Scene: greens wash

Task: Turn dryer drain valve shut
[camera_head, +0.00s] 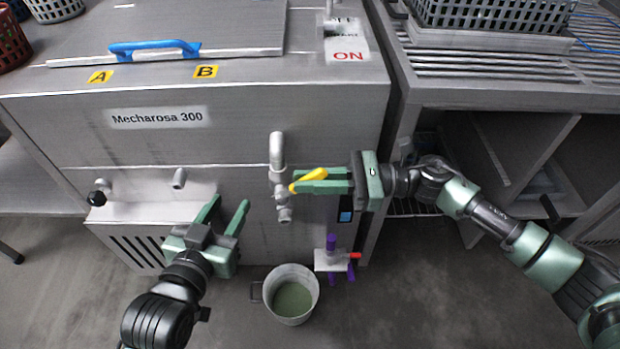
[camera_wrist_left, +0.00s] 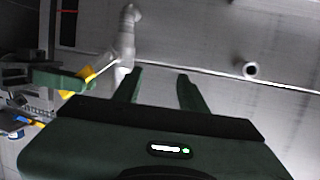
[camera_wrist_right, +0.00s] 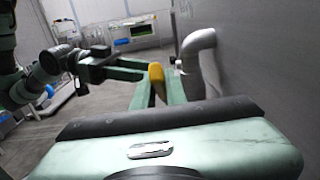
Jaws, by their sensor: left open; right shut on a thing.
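The drain valve is on a grey bent pipe (camera_head: 277,150) on the front of the steel machine. Its yellow handle (camera_head: 312,174) points right, tilted slightly up in the head view. My right gripper (camera_head: 298,183) reaches in from the right and is shut on the yellow handle; in the right wrist view the handle (camera_wrist_right: 157,80) sits between its fingers, beside the pipe (camera_wrist_right: 203,65). My left gripper (camera_head: 228,208) is open and empty, left of the valve and apart from it. The left wrist view shows the pipe (camera_wrist_left: 127,35) beyond its fingers.
A metal bucket (camera_head: 262,285) with greenish liquid stands on the floor below the valve. A black knob (camera_head: 97,197) and a pipe stub (camera_head: 179,178) stick out of the front at left. A slatted bench (camera_head: 490,60) stands at right.

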